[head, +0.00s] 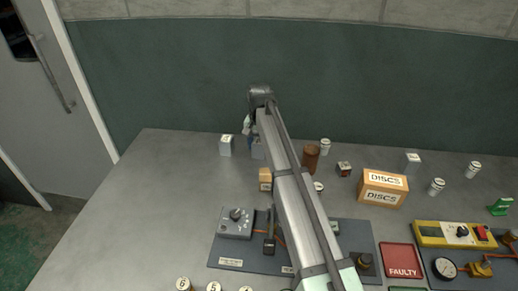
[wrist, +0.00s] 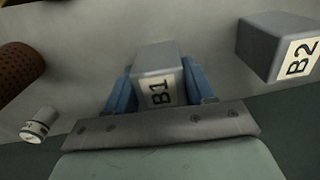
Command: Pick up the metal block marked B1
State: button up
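The grey metal block marked B1 (wrist: 155,58) stands between the two blue fingers of my gripper (wrist: 158,88) in the wrist view. Its label faces my palm. A finger lies close along each side of it, with no clear gap, but whether they press on it I cannot tell. In the head view, block B1 (head: 258,149) shows as a grey patch at the far end of my arm, partly hidden by it. My gripper (head: 248,131) is mostly hidden there too.
A similar block marked B2 (wrist: 272,47) stands close beside B1; it also shows in the head view (head: 226,146). A brown cylinder (head: 310,157), a small cardboard box (head: 265,180) and a DISCS box (head: 383,188) stand nearby. The table's left part (head: 130,210) is clear.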

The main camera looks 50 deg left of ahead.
grip_shut()
dwell(0.5)
